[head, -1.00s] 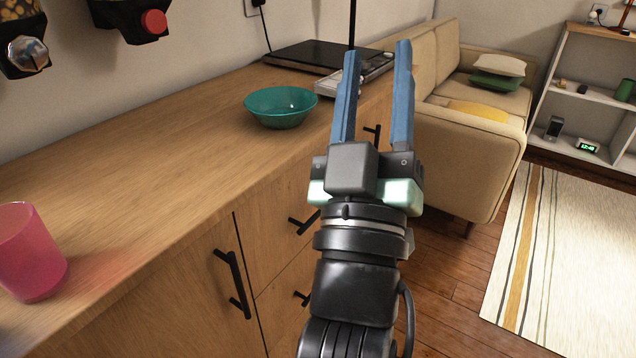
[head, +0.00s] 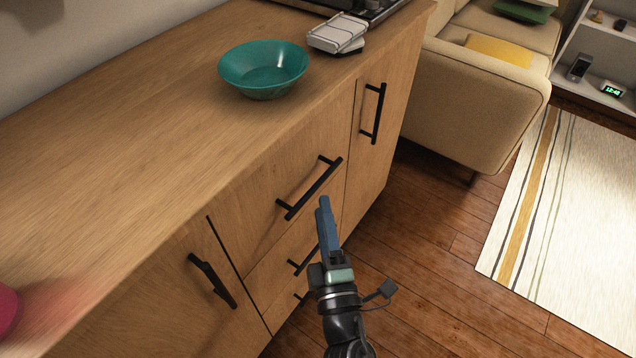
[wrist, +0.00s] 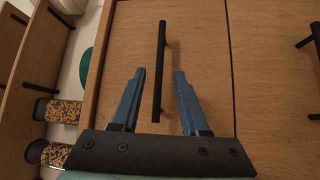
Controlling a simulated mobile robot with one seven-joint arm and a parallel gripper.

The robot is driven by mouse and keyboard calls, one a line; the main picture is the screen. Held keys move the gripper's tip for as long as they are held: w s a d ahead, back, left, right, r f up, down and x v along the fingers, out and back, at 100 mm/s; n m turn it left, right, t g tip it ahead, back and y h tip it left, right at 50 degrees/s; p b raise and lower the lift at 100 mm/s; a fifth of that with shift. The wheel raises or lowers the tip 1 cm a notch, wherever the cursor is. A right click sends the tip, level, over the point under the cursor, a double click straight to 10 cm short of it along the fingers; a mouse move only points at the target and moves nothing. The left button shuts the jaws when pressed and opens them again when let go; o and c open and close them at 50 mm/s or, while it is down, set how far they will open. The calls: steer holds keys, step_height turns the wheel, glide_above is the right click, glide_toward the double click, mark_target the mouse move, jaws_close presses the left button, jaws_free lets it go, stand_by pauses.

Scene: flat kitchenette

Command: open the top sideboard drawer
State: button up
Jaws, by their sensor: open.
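The top sideboard drawer (head: 270,190) is closed, its front flush with the sideboard. Its black bar handle (head: 322,178) runs along the front. My gripper (head: 323,203) is open and empty, just in front of this drawer and beside the handle's lower right side in the head view. In the wrist view the black handle (wrist: 162,45) lies lengthwise between the two blue fingers (wrist: 158,73), with a gap on each side. I cannot tell how far the fingertips are from the drawer front. My gripper hides part of the lower drawers.
A teal bowl (head: 264,70) and a white-grey device (head: 337,33) stand on the sideboard top (head: 130,130). Door handles sit at left (head: 212,280) and right (head: 373,113). A beige sofa (head: 480,100) stands beyond. The wooden floor (head: 430,260) in front is clear.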

mark_target(318, 183)
steer(key=w, duration=0.4)
steer(key=w+a+r, duration=0.1)
steer(key=w, duration=0.1)
steer(key=shift+w+b, duration=0.3)
jaws_close()
stand_by(1.1)
